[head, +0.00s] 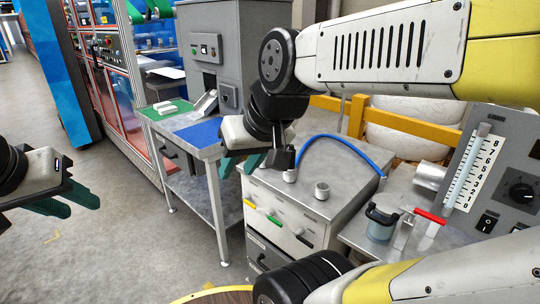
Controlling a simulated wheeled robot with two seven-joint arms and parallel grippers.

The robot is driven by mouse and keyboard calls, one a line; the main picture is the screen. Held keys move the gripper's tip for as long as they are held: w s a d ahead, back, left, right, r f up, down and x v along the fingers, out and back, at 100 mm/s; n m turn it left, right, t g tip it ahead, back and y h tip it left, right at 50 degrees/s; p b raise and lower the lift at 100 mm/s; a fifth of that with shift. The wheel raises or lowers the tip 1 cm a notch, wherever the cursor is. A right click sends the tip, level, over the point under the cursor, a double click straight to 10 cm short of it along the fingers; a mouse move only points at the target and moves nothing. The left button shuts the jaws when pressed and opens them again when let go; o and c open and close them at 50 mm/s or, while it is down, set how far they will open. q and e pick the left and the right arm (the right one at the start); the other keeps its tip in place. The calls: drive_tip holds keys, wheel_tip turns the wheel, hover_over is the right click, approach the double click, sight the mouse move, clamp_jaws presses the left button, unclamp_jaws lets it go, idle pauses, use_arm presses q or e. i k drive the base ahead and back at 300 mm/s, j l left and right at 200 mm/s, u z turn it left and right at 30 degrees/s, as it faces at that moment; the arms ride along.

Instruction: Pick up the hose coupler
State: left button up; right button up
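A blue hose (345,142) arches over the grey cabinet (330,215) and drops at its right edge. Its left end comes down by a dark, tapered piece (283,157), which seems to be the hose coupler, above a short metal stub on the cabinet top. My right gripper (244,165) is just left of this piece, pointing down, with its teal fingers apart. The wrist hides part of the area, and I cannot tell whether a finger touches the coupler. My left gripper (66,203) is far left over the floor, open and empty.
A second metal stub (321,190) stands on the cabinet top. A side table (190,130) with green and blue mats is to the left. A glass jar (381,222), a red-handled item (430,216) and a gauge panel (480,165) are at the right. Floor is clear at left.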

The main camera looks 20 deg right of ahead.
sight(294, 164)
drive_tip(key=z, duration=1.5)
